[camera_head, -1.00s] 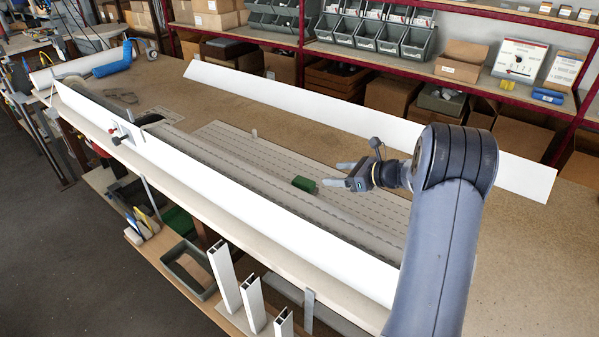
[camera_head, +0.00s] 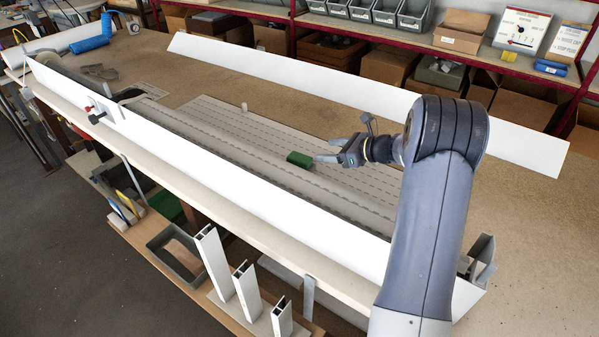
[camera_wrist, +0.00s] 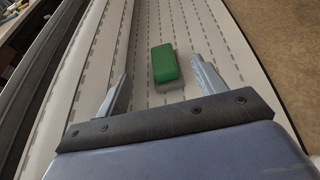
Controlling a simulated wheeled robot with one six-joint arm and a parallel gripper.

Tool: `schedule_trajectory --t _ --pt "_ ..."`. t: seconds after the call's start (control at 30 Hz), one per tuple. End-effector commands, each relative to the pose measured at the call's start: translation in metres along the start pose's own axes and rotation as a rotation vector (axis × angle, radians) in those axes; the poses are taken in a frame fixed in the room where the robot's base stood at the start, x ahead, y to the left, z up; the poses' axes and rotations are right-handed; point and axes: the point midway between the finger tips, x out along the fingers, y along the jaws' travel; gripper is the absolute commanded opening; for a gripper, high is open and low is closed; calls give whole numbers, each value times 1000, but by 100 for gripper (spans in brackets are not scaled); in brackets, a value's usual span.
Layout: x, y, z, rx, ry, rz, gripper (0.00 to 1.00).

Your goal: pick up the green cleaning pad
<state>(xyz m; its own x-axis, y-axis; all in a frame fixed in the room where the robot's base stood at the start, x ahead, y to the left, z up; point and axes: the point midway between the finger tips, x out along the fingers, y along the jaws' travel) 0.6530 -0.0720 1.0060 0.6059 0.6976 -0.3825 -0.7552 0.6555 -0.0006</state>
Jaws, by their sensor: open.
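The green cleaning pad (camera_head: 300,159) lies on the pale slotted work surface (camera_head: 225,121), beside the long profile channel. In the wrist view the pad (camera_wrist: 163,62) is a green block with a grey part on its near side. My gripper (camera_head: 328,150) is just right of the pad in the head view. In the wrist view my gripper (camera_wrist: 160,80) is open, with one finger on each side and the pad lying ahead, between the lines of the fingers. Nothing is held. Whether the fingertips reach alongside the pad is hard to tell.
A long white front panel (camera_head: 210,165) runs along the near bench edge, and another white panel (camera_head: 340,95) stands behind. A small upright peg (camera_head: 244,107) stands on the slotted surface. The brown bench top (camera_head: 530,230) is clear at right.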

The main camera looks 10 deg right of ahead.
Motion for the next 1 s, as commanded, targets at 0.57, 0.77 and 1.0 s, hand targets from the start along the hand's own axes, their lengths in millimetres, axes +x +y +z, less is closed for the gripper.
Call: schedule_trajectory --t 0.57,0.77,1.0 --pt "58 1 -34 1 0 3 66" --pt "75 1 -33 0 0 1 66" --pt "107 4 -27 0 1 3 66"
